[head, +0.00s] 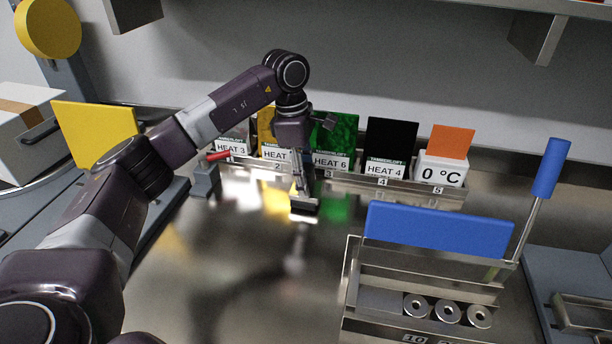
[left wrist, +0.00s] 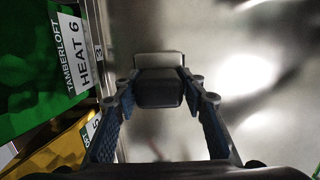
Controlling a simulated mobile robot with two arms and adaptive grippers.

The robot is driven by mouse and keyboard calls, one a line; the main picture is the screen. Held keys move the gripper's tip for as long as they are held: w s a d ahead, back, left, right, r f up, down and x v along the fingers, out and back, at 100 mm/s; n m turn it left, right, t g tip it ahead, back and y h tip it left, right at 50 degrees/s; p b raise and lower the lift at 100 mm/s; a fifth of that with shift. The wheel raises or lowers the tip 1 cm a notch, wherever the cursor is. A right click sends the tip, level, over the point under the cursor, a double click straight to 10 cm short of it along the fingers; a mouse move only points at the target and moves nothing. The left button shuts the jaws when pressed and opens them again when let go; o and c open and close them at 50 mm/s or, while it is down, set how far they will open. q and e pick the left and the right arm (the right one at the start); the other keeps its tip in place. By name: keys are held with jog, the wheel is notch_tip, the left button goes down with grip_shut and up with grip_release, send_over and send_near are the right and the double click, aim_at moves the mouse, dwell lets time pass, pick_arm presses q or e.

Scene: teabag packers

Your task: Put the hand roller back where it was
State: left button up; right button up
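My left gripper (head: 302,192) points down over the steel table, in front of the row of labelled boxes. Its fingers (left wrist: 160,100) are closed against the sides of a dark block with a pale grey end, which I take to be the hand roller (left wrist: 160,90). In the head view the hand roller (head: 304,206) shows as a small dark piece with a bright edge below the fingers. It seems to be a little above the table. The gripper hides part of it. My right gripper is not in view.
A numbered steel rack (head: 398,188) holds several labelled boxes along the back. A red-handled grey block (head: 204,181) stands at its left end. A blue-handled device with a blue plate (head: 437,230) stands at right. The table's middle (head: 240,270) is clear.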

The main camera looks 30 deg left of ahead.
aim_at(305, 166)
pick_arm(q)
jog(key=o, duration=0.3)
jog(key=shift+w+f, duration=0.2)
jog(key=shift+f, duration=0.15)
jog(key=shift+r, duration=0.2)
jog(key=r, duration=0.5)
jog(key=a+r, duration=0.1)
jog(key=r, duration=0.2)
jog(key=shift+s+a+r, duration=0.1)
jog(key=shift+r, duration=0.25)
